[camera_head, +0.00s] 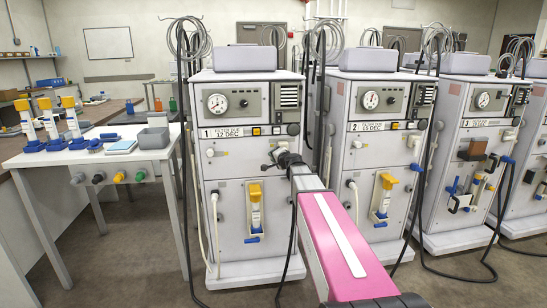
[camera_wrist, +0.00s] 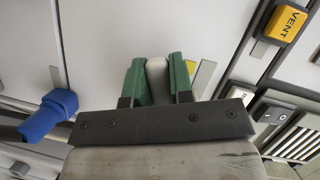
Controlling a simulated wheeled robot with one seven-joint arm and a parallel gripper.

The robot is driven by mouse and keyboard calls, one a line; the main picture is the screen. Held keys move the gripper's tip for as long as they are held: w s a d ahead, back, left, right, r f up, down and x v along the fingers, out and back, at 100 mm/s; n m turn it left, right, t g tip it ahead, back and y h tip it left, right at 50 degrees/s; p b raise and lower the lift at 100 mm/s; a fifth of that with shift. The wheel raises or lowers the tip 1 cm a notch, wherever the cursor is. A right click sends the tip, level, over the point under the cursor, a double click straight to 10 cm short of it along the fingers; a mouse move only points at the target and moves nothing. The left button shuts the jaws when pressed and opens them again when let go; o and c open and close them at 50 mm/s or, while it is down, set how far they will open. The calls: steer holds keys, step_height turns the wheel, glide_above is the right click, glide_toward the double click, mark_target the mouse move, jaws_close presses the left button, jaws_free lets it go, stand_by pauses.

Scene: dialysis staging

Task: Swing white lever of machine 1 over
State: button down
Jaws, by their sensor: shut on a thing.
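Machine 1 (camera_head: 232,165) is a pale cabinet with a dial and a "1" label, left of the middle in the head view. My gripper (camera_head: 272,160) is at the right part of its front, below the yellow button. In the wrist view, the green-padded fingers of my gripper (camera_wrist: 158,82) are shut on the white lever (camera_wrist: 156,68), one pad on each side. Only the lever's rounded end shows between the pads. In the head view the lever is hidden or too small to tell from my gripper.
A yellow VENT button (camera_wrist: 286,22) and a rocker switch (camera_wrist: 276,109) are right of my gripper in the wrist view; a blue part (camera_wrist: 48,114) is at left. Machine 2 (camera_head: 372,160) stands close on the right. A white table (camera_head: 100,153) stands left.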

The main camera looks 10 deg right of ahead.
steer(key=c, duration=1)
jaws_free()
steer(key=shift+s, duration=0.1)
steer(key=v, duration=1)
steer(key=shift+s+d, duration=0.2)
steer(key=shift+s, duration=0.1)
